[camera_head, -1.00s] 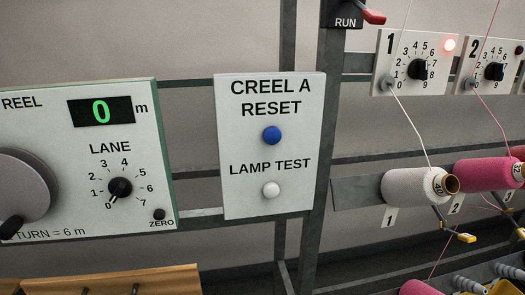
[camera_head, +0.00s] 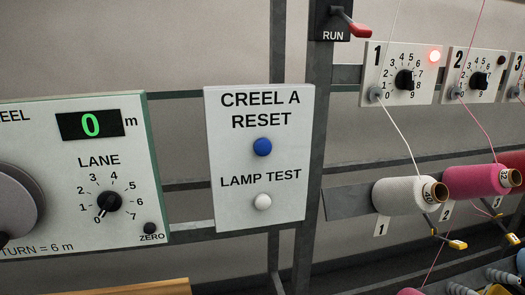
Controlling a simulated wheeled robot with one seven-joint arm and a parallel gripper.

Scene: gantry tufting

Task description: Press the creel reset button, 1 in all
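The creel reset button (camera_head: 262,147) is a round blue button on a white panel (camera_head: 225,205) labelled "CREEL A RESET", near the middle of the head view. Below it on the same panel is a white lamp test button (camera_head: 262,202). My gripper is not in view, and nothing covers the blue button.
A reel panel (camera_head: 75,185) with a green "0" display, a lane dial (camera_head: 109,201) and a crank disc stands at left. A red-handled RUN switch (camera_head: 345,25) is above right. Yarn cones, white (camera_head: 400,195) and pink (camera_head: 475,182), sit on the rack at right.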

